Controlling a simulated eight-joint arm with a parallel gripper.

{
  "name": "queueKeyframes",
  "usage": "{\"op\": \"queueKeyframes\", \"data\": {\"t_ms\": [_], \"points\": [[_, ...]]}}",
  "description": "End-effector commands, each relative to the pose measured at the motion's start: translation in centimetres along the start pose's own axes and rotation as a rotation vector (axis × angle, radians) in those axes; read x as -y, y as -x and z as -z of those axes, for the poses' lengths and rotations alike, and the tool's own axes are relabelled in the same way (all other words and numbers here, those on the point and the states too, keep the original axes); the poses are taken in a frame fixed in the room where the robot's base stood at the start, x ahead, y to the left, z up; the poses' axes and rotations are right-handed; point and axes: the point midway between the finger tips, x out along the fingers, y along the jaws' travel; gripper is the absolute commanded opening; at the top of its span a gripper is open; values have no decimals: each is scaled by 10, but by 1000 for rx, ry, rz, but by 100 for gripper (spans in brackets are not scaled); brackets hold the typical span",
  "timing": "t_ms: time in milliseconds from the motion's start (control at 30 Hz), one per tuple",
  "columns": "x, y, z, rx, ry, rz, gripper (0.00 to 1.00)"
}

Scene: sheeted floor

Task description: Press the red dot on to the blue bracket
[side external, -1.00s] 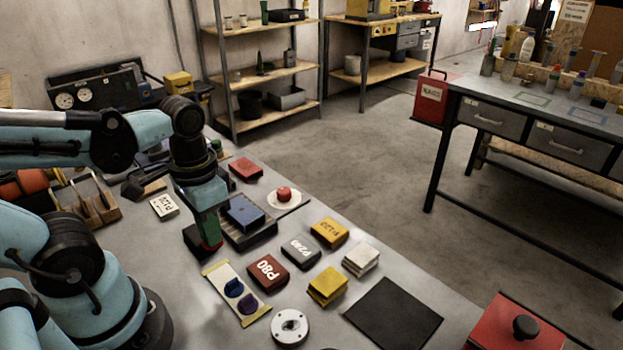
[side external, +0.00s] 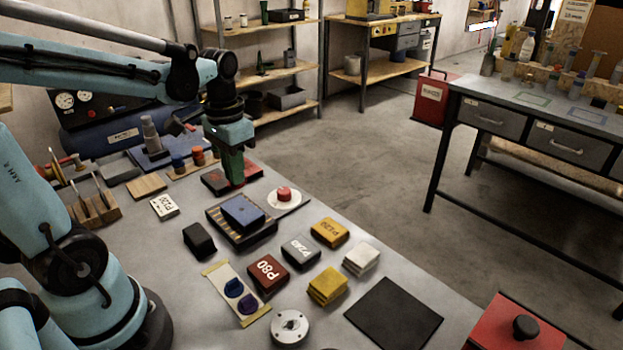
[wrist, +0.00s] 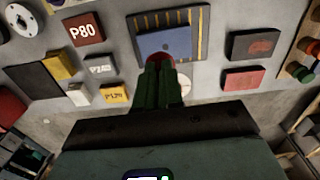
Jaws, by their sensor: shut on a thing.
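The blue bracket (side external: 243,212) is a blue block lying on a dark tray with yellow-striped edges (side external: 268,232). It also shows in the wrist view (wrist: 175,42), just beyond my fingertips. My gripper (side external: 235,182) has green fingers pointing down and is above the table behind the bracket, close to the red pad. In the wrist view my gripper (wrist: 160,66) is shut on the red dot (wrist: 159,58), a round red piece at the fingertips, partly hidden by them. It appears apart from the bracket. In the side view I cannot make the red dot out clearly.
A red knob (side external: 284,193) sits on a white disc right of the tray. A red pad (side external: 253,171) and a dark box (side external: 214,182) lie behind it. A black block (side external: 199,240) and several labelled sandpaper blocks stand in front. Bare table lies between them.

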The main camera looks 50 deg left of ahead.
Motion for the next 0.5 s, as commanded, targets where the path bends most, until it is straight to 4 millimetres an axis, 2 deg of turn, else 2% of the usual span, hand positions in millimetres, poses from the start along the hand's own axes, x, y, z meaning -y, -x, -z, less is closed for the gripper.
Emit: {"op": "queueKeyframes", "data": {"t_ms": [133, 500], "points": [[8, 0, 7, 0, 3, 0, 0], [8, -1, 8, 0, 3, 0, 0]]}}
